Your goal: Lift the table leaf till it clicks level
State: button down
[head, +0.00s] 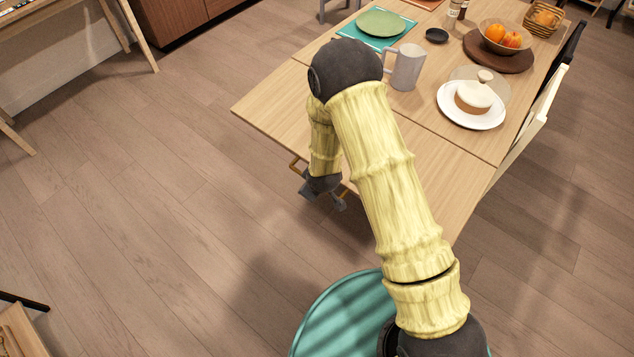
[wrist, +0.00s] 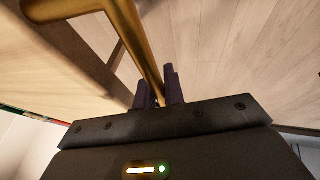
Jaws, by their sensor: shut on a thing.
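The table leaf (head: 268,108) is the pale wood panel along the table's near edge, past a seam. It looks about level with the main top, but I cannot tell whether it is exactly level. A brass bar handle (head: 296,166) shows at the leaf's near edge. In the wrist view the brass bar (wrist: 133,32) runs down between the dark fingers. My gripper (head: 322,196) is shut on this bar, below the leaf's outer edge; its fingers also show in the wrist view (wrist: 159,90). My arm hides the leaf's middle.
The main tabletop (head: 432,120) holds a grey mug (head: 406,67) near the seam, a white plate (head: 465,119) with a domed dish, a fruit bowl (head: 502,38) and a green plate (head: 380,23). A pale chair (head: 525,128) stands at the right.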

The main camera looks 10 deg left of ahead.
jog(key=r+p, duration=0.1)
jog(key=r, duration=0.2)
jog(key=shift+s, duration=0.2)
jog(key=shift+w+a+r+p, duration=0.1)
jog(key=shift+a+r+p, duration=0.1)
jog(key=shift+p, duration=0.15)
jog(key=shift+r, duration=0.1)
jog(key=c, duration=1.5)
grip_release()
jog(key=shift+r, duration=0.15)
jog(key=v, duration=1.7)
jog(key=shift+d+r+p, duration=0.1)
jog(key=shift+d+p, duration=0.05)
jog(key=shift+p, duration=0.15)
